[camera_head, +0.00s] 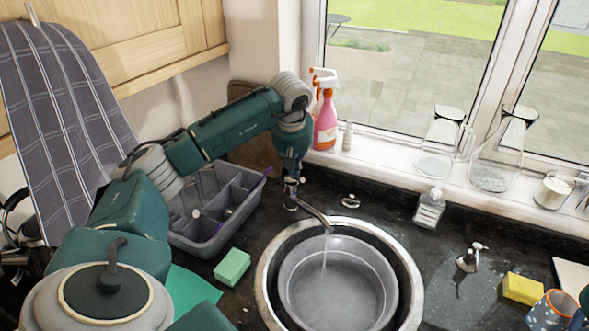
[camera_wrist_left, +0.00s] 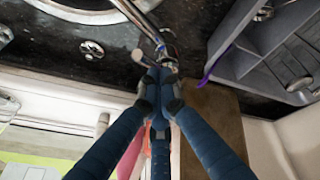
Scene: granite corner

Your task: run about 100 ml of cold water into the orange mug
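A blue mug with an orange inside and handle (camera_head: 551,308) stands on the worktop at the bottom right of the head view, partly cut off by the frame. The tap (camera_head: 313,213) stands behind the round sink. A thin stream of water (camera_head: 324,252) falls from its spout into a grey bowl (camera_head: 352,246) in the sink. My left gripper (camera_head: 292,178) reaches down onto the tap's top. In the left wrist view my left gripper (camera_wrist_left: 160,88) has its fingertips drawn together around the tap's handle (camera_wrist_left: 163,66). My right gripper is not seen.
A grey caddy (camera_head: 205,247) and a green sponge (camera_head: 232,267) sit left of the sink. Glass jugs (camera_head: 497,165) and a pink spray bottle (camera_head: 326,127) line the windowsill.

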